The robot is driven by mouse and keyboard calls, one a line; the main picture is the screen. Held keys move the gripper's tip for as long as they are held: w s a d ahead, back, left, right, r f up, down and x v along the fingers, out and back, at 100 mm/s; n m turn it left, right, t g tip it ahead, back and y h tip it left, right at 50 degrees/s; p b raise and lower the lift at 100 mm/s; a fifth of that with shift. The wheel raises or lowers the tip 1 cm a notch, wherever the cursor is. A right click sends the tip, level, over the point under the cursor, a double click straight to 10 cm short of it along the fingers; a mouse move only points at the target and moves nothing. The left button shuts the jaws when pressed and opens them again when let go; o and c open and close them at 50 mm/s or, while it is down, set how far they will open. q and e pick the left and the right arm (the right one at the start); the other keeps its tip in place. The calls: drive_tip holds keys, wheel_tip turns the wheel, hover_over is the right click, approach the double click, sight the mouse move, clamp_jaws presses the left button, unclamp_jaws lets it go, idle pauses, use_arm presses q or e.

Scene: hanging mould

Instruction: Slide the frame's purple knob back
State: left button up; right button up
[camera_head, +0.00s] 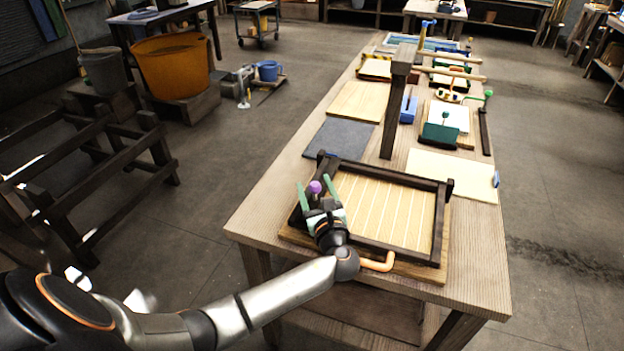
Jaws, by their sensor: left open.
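The mould frame (398,181) is dark wood around a pale ribbed screen (385,210), lying on a board at the near end of the long table. The purple knob (315,187) shows at the frame's left side. My left gripper (316,187) is open, with its two green fingers on either side of the knob as seen from here. I cannot tell whether they touch it. The gripper hides part of the frame's left side and near left corner. An orange hooked handle (378,263) shows at the frame's near edge. My right gripper is not in view.
A dark post (393,110) stands upright on the table (262,205) behind the frame. A grey felt (340,145) and a cream sheet (450,174) lie beyond it. Several tools crowd the far end.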

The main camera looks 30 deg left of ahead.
sight(322, 179)
use_arm(q)
drive_tip(key=shift+x, duration=1.55)
clamp_jaws()
